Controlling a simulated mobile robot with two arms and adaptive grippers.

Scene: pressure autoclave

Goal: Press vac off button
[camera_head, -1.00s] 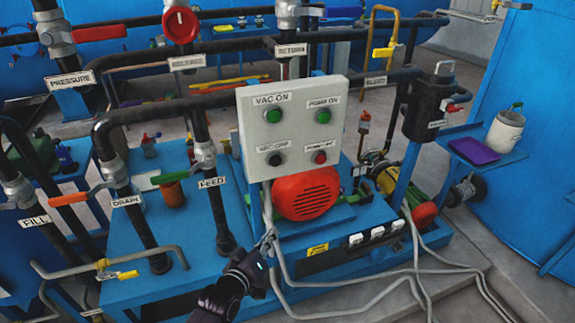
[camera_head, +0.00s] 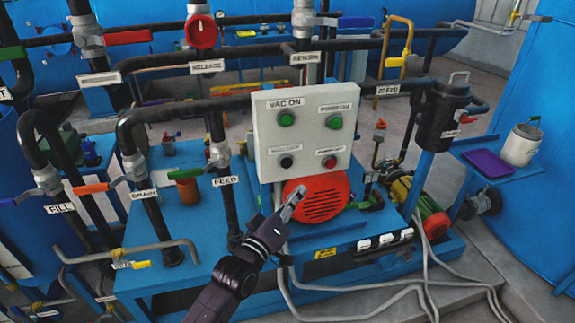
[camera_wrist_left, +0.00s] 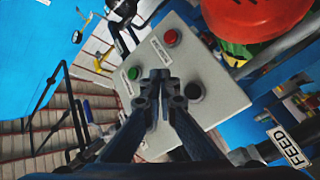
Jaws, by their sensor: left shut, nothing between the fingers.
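The pale control panel (camera_head: 307,141) stands in the middle of the head view. Its black VAC OFF button (camera_head: 286,162) is at the lower left, under the green VAC ON button (camera_head: 286,118). My left gripper (camera_head: 295,194) is shut and empty, with its tips below the black button in the picture, against the red motor cover. In the left wrist view the gripper (camera_wrist_left: 165,76) points at the panel, and the black button (camera_wrist_left: 193,91) lies just right of the fingertips. A gap between fingertips and panel cannot be judged. My right gripper is out of view.
A green button (camera_head: 334,122) and a red button (camera_head: 329,161) sit on the panel's right side. The red motor cover (camera_head: 319,199) is below the panel. The FEED pipe (camera_head: 220,180) stands left of it. Grey cables (camera_head: 372,287) hang in front of the base.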

